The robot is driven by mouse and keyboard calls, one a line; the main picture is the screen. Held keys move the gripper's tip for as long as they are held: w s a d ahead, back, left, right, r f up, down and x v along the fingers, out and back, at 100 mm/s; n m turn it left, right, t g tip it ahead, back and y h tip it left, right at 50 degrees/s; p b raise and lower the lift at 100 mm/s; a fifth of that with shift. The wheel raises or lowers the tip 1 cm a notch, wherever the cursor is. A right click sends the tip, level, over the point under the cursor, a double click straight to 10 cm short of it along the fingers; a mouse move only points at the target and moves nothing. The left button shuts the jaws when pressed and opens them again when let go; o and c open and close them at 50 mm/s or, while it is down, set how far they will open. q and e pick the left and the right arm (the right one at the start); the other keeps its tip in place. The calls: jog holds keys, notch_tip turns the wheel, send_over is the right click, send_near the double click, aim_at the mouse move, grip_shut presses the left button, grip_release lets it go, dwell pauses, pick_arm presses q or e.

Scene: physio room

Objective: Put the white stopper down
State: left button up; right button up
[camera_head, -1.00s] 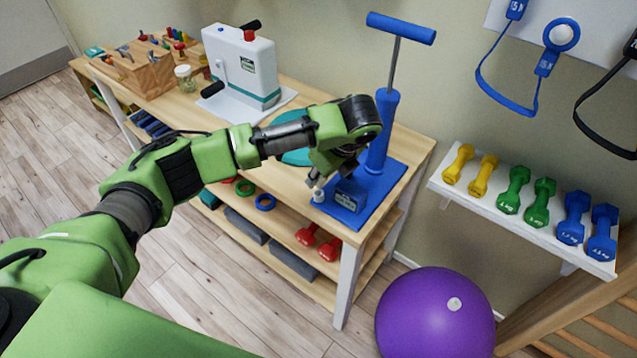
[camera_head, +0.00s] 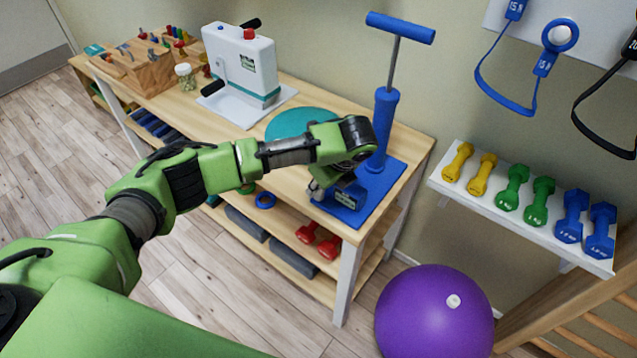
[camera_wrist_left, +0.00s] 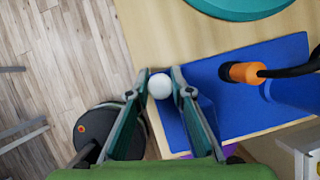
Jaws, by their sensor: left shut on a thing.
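The white stopper (camera_wrist_left: 160,86) shows as a round white top between the fingertips of my left gripper (camera_wrist_left: 161,84) in the left wrist view. The gripper is shut on it. The stopper is mostly hidden there by the fingers. I cannot tell whether its underside touches the mat. My right gripper is not in view.
A tall blue pump (camera_head: 384,130) with a T-handle stands on the mat behind the gripper. A teal disc (camera_head: 290,125) and a white crank machine (camera_head: 240,65) are further left on the wooden table (camera_head: 325,97). A purple ball (camera_head: 435,315) lies on the floor, right of the table.

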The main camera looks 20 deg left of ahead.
pick_arm(q)
jog(key=o, duration=0.9)
jog(key=shift+r, duration=0.3)
jog(key=v, duration=1.2)
jog(key=shift+r+b, duration=0.35)
jog(key=shift+b, duration=0.05)
